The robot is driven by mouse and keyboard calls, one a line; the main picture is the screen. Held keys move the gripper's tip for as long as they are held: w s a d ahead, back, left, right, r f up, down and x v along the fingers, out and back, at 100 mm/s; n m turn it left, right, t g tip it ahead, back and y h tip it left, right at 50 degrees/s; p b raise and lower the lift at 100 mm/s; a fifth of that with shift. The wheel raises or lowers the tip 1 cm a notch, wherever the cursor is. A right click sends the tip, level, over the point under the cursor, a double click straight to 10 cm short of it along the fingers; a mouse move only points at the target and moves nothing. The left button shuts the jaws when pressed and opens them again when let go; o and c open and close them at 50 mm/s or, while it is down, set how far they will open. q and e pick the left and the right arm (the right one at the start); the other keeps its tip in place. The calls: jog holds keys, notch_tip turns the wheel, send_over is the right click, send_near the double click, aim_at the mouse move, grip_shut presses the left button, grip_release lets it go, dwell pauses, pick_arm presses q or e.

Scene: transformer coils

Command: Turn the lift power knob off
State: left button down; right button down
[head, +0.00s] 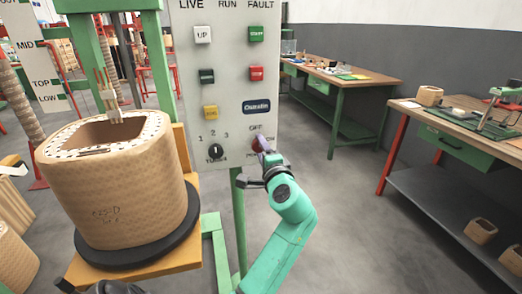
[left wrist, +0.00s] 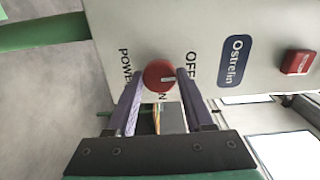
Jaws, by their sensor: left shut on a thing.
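The lift power knob is a round red knob (left wrist: 157,76) low on the light grey control panel (head: 224,85). OFF is printed above it on the panel, with POWER and ON lower down. In the left wrist view, its white mark lies on the side toward OFF. My left gripper (head: 262,148) has its purple fingers on both sides of the knob and is shut on it. In the head view the fingers partly cover the knob. The fingers also show in the left wrist view (left wrist: 158,85).
A large tan coil (head: 115,200) stands on a black disc (head: 150,250) left of the panel. Panel buttons, including a red one (head: 257,73), and a black selector knob (head: 216,150) are close by. Workbenches (head: 350,85) stand at the right; the floor between is clear.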

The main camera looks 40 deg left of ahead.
pick_arm(q)
jog(key=shift+f, duration=0.1)
jog(key=shift+c, duration=1.6)
grip_release()
jog(key=shift+d, duration=0.1)
jog(key=b+v, duration=0.1)
jog(key=v, duration=1.3)
jog(key=shift+d, duration=0.15)
jog(key=shift+s, duration=0.15)
